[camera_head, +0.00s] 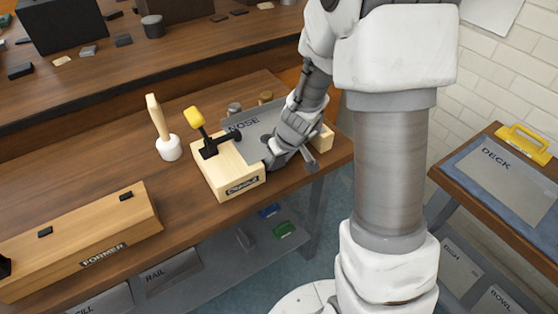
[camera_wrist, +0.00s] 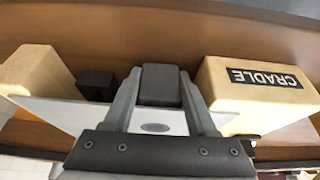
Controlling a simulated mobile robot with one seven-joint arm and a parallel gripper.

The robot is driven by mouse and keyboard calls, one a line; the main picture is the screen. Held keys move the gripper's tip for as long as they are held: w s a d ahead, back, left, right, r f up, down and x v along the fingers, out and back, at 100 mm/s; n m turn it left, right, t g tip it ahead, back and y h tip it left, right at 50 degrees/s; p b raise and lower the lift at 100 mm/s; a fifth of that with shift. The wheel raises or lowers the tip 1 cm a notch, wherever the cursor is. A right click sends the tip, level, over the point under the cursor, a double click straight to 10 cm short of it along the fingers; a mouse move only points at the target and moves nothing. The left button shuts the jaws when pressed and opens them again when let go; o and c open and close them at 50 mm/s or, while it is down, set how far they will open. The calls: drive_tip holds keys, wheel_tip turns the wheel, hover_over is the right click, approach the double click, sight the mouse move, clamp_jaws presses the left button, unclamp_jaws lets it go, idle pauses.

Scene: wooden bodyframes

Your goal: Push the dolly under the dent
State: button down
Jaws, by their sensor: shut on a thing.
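A pale wooden cradle (camera_head: 228,172) stands near the bench's right end, and its labelled block shows in the wrist view (camera_wrist: 255,105). A thin grey panel marked NOSE (camera_head: 240,126) spans it, under a black clamp with a yellow handle (camera_head: 195,117). In the wrist view the panel (camera_wrist: 60,113) carries a dark oval mark (camera_wrist: 155,128), which looks like the dent. My gripper (camera_wrist: 160,90) is at the panel, shut on a dark grey block (camera_wrist: 160,82), which looks like the dolly. The exact gap between block and panel cannot be told. My arm hides part of the panel in the head view.
A white-headed mallet (camera_head: 168,148) stands left of the cradle. A wooden former (camera_head: 80,235) lies at front left. A small black block (camera_wrist: 96,84) sits beside the cradle's other wooden block (camera_wrist: 38,70). A side table with a DECK panel (camera_head: 505,170) is at right.

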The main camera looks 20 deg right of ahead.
drive_tip(key=shift+c, duration=0.6)
unclamp_jaws()
drive_tip(key=shift+r, duration=0.1)
drive_tip(key=p+v, duration=0.7)
drive_tip(key=v, duration=1)
drive_tip(key=shift+s+d+r, duration=0.1)
drive_tip(key=shift+d, duration=0.05)
drive_tip(key=s+a+r+m+t+h+p, duration=0.1)
drive_tip(key=s+a+r+m+p, duration=0.1)
drive_tip(key=s+r, duration=1.3)
wheel_tip(320, 180, up, 2)
drive_tip(key=shift+s+m+p, duration=0.15)
drive_tip(key=shift+m+p, duration=0.4)
drive_tip(key=shift+m, duration=0.15)
